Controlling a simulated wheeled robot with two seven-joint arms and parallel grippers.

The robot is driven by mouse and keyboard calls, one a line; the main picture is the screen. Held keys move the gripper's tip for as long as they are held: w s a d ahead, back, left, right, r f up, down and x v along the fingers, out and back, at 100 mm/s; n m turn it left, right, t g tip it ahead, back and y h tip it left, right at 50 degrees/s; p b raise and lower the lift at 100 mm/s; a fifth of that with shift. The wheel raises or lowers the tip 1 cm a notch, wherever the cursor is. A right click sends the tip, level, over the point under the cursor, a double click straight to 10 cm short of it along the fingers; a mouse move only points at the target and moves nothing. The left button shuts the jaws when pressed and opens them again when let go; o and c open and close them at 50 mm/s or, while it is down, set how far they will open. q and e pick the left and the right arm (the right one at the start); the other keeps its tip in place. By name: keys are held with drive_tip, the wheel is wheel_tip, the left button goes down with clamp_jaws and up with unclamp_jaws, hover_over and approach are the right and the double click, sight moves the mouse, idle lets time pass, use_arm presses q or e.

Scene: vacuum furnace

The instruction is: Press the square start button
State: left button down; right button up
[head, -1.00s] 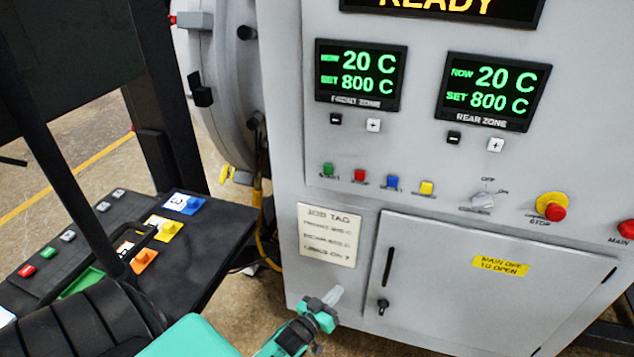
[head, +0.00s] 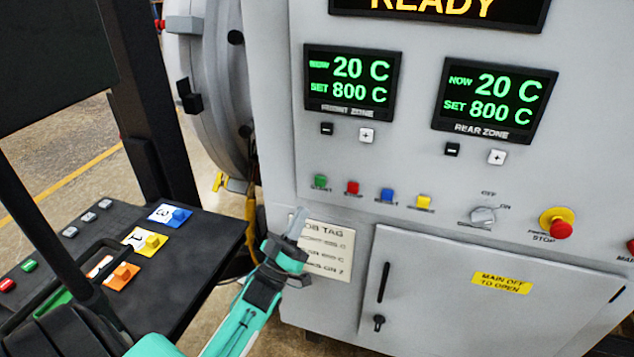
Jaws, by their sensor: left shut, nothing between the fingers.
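My left gripper (head: 298,224) is shut and empty. Its fingertips point up, below and a little left of the green button, in front of the job tag's upper left corner. A gap shows in the picture between the tips and the button. My right gripper is not in view.
A red button (head: 353,188), a blue button (head: 386,195) and a yellow button (head: 424,201) follow to the right. A selector knob (head: 483,216) and red emergency stop (head: 561,229) lie further right. The job tag (head: 335,262) hangs below. A black console (head: 205,250) stands at left.

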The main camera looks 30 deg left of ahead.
sight(320, 181)
use_arm(q)
drive_tip(key=shift+h, duration=0.3)
drive_tip(key=shift+w+a+b, duration=0.35)
drive_tip(key=shift+w+b, duration=0.15)
drive_tip(key=shift+w, duration=0.95)
drive_tip(key=shift+w+a+b, duration=0.35)
drive_tip(key=shift+w+b, duration=0.1)
drive_tip(key=shift+w, duration=1)
drive_tip(key=shift+w+a+b, duration=0.35)
drive_tip(key=shift+w+b, duration=0.15)
drive_tip(key=shift+w, duration=0.95)
drive_tip(key=shift+w, duration=0.4)
